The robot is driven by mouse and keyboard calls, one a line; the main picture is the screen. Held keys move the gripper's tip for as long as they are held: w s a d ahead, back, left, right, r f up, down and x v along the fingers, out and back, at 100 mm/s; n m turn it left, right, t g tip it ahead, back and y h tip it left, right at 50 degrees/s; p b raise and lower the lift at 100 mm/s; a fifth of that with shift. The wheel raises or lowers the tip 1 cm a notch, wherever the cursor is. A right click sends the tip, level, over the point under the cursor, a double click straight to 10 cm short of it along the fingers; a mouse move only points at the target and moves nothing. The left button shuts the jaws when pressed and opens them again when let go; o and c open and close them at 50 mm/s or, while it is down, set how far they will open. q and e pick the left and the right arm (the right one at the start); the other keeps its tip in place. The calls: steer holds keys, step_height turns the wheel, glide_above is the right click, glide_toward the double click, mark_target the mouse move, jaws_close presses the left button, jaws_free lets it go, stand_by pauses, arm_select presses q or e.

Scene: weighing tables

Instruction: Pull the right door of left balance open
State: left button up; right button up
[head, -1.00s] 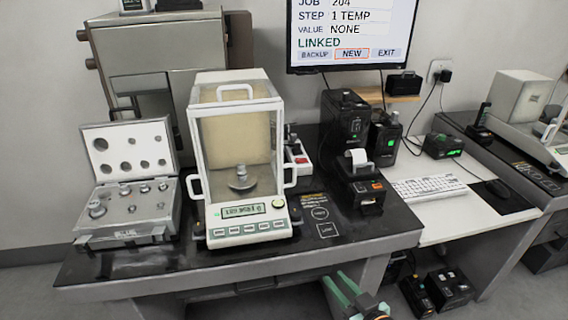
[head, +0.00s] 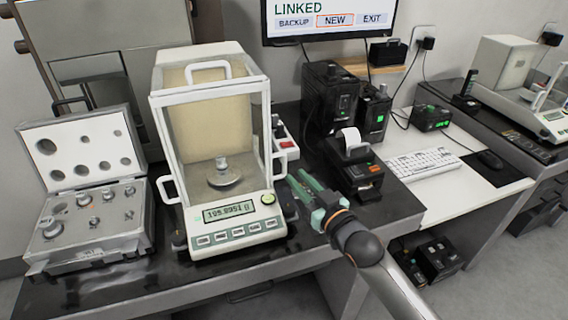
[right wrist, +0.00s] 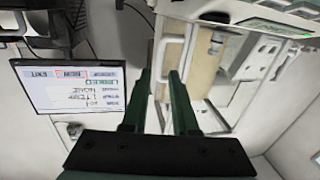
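The left balance (head: 240,228) is a white weighing unit with a glass chamber and lit display. A small metal weight (head: 221,163) stands on its round pan. Its right door appears shut, with a white handle (head: 281,163) on the right side. My right gripper (head: 297,178) comes in from the lower right and is beside this handle, fingers pointing toward the balance's right side. In the right wrist view the green fingers of my right gripper (right wrist: 160,80) are apart, with the white handle (right wrist: 162,60) ahead near the gap. I cannot tell whether they touch it. My left gripper is not in view.
An open weight case (head: 95,215) stands left of the balance. A printer (head: 355,178) and black boxes (head: 330,95) stand to the right, close to my right gripper. A red-buttoned device (head: 286,143) sits behind it. The monitor (head: 330,15) hangs on the wall behind.

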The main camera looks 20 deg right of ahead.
mark_target(285, 165)
steer(key=x, duration=0.7)
jaws_close()
stand_by(1.4)
